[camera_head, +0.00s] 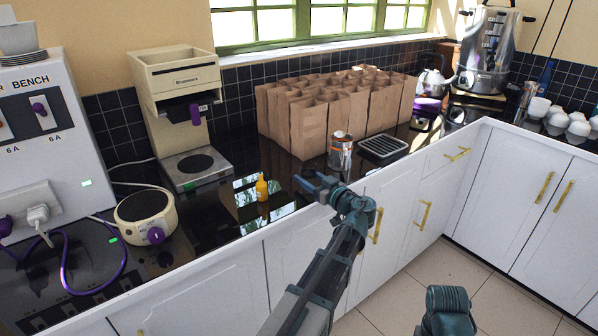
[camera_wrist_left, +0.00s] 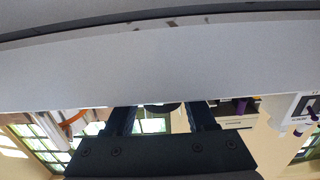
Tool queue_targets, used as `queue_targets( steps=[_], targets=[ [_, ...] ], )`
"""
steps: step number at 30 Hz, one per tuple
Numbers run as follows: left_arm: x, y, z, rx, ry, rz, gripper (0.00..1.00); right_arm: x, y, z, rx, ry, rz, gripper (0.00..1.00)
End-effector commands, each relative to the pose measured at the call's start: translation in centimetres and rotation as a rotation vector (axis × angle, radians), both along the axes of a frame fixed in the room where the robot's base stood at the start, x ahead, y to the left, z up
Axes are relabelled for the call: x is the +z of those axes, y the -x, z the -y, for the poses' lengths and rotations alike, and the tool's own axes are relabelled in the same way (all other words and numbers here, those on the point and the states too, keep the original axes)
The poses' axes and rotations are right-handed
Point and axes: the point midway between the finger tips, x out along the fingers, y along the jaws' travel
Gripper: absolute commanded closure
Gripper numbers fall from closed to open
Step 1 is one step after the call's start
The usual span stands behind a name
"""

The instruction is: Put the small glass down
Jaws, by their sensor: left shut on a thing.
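My left gripper (camera_head: 311,183) reaches in at the front edge of the black counter (camera_head: 222,222), right of the small yellow bottle (camera_head: 262,188). It is shut on the small glass, which I can barely make out in the head view. In the left wrist view the fingers (camera_wrist_left: 160,118) point up the picture, with a dark rounded shape (camera_wrist_left: 160,107) between their tips. I cannot tell from the frames whether the glass touches the counter.
Several brown paper bags (camera_head: 308,128) stand behind the gripper. A metal can (camera_head: 341,153) and a black grated tray (camera_head: 383,146) are to its right. The coffee brewer (camera_head: 181,80) and a cream round device (camera_head: 144,213) stand left. Glossy counter around the yellow bottle is free.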

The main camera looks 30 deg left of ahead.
Motion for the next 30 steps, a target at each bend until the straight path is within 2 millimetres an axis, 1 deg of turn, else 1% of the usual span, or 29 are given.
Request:
queue_targets(
  steps=[4,9,12,19,24,25,27,30],
  targets=[
    [0.0,-0.4,-1.0,0.002,0.0,0.0,1.0,0.0,0.0,0.0,0.0,0.0,0.0,0.5],
    [0.1,-1.5,-3.3,0.002,0.0,0.0,1.0,0.1,0.0,0.0,0.0,0.0,0.0,0.5],
    [0.3,-1.7,-4.2,0.002,0.0,0.0,1.0,0.3,0.0,0.0,0.0,0.0,0.0,0.5],
    [0.2,-1.7,-4.1,0.0,-0.001,0.0,1.0,0.2,0.0,0.0,0.0,0.0,0.0,0.5],
    [-0.4,-1.7,-4.1,0.0,0.0,0.0,1.0,-0.4,0.0,0.0,0.0,0.0,0.0,0.5],
    [-0.4,-1.7,-4.1,0.0,0.0,0.0,0.42,-0.4,0.0,0.0,0.0,0.0,0.0,0.5],
    [-0.2,-1.7,-4.1,0.0,0.0,0.0,0.3,-0.2,0.0,0.0,0.0,0.0,0.0,0.5],
    [-0.2,-1.7,-4.1,0.0,0.0,0.0,0.14,-0.2,0.0,0.0,0.0,0.0,0.0,0.5]
  ],
)
